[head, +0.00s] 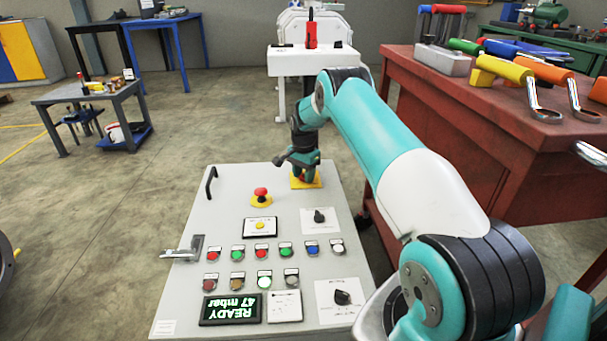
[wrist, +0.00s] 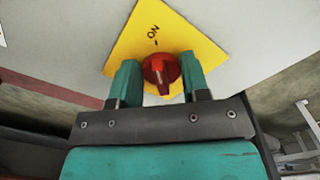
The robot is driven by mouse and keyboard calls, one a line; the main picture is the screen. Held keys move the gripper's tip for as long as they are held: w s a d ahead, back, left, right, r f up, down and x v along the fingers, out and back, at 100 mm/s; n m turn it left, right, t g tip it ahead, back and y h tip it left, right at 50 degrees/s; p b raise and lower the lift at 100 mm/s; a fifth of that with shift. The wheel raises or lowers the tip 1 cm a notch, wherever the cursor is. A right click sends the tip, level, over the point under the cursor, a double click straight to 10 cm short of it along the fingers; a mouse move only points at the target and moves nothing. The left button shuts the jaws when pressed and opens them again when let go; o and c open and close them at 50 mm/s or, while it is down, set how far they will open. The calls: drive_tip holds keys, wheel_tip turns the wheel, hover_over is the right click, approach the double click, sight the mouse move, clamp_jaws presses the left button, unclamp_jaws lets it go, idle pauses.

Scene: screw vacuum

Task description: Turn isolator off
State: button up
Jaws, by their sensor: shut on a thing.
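The isolator is a red rotary knob (wrist: 161,72) on a yellow plate (wrist: 152,28) marked "ON". In the wrist view my gripper (wrist: 158,82) has its two teal fingers on either side of the knob, shut on it. The knob's handle ridge runs roughly up and down in that view, in line with the ON mark. In the head view my gripper (head: 304,170) reaches down to the yellow plate (head: 307,183) at the top right of the grey control panel (head: 222,190). The knob is mostly hidden there by the fingers.
A red emergency stop button (head: 261,192) stands left of the gripper. Below are several coloured buttons, black rotary switches (head: 319,216) and a display (head: 231,309) reading "READY 47 mbar". A black handle (head: 211,182) is at the left edge. A red workbench (head: 480,125) stands close on the right.

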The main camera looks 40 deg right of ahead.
drive_tip(key=shift+r, duration=0.1)
drive_tip(key=n+p, duration=0.2)
drive_tip(key=n, duration=0.1)
drive_tip(key=shift+s+n, duration=0.15)
drive_tip(key=shift+n, duration=0.25)
drive_tip(key=n+p, duration=0.1)
drive_tip(key=n, duration=0.3)
drive_tip(key=shift+s+d+n, duration=0.1)
drive_tip(key=shift+d+n, duration=0.05)
drive_tip(key=shift+n, duration=0.15)
drive_tip(key=n, duration=0.4)
drive_tip(key=shift+d, duration=0.15)
drive_tip(key=n, duration=0.5)
drive_tip(key=shift+d+p, duration=0.15)
drive_tip(key=shift+p, duration=0.2)
drive_tip(key=shift+n, duration=0.3)
drive_tip(key=o, duration=0.8)
drive_tip(key=shift+o, duration=0.2)
